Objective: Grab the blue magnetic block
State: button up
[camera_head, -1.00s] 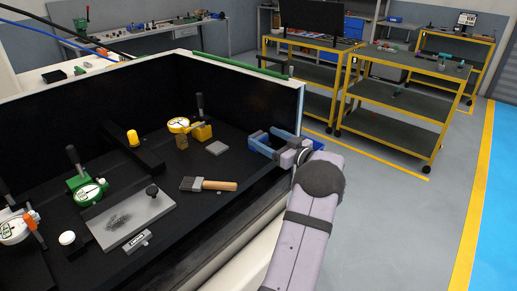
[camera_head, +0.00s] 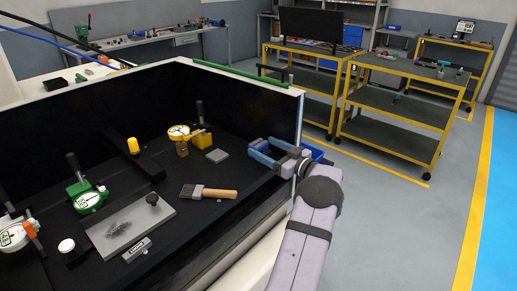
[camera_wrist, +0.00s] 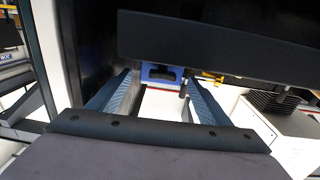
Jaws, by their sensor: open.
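My gripper (camera_head: 262,149) is open at the right wall of the black-lined bin in the head view, its bluish fingers pointing left. In the wrist view, my gripper (camera_wrist: 158,79) has its two ridged fingers spread apart. A small blue piece with a dark opening (camera_wrist: 158,73) shows between and beyond the fingertips; I cannot tell for sure that it is the blue magnetic block. No blue block shows clearly inside the bin in the head view.
Inside the bin are a yellow-dial stand (camera_head: 179,132), a green dial stand (camera_head: 88,199), a white dial (camera_head: 14,233), a brush (camera_head: 208,193), a grey plate (camera_head: 120,228) and a small grey block (camera_head: 217,155). The bin's walls are high. Yellow-framed carts (camera_head: 395,118) stand behind.

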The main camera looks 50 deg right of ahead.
aim_at(262, 145)
jog(key=shift+w+p, duration=0.3)
jog(key=shift+w, duration=1.55)
jog(key=shift+c, duration=0.4)
jog(key=c, duration=1.4)
jog(key=shift+r, duration=0.25)
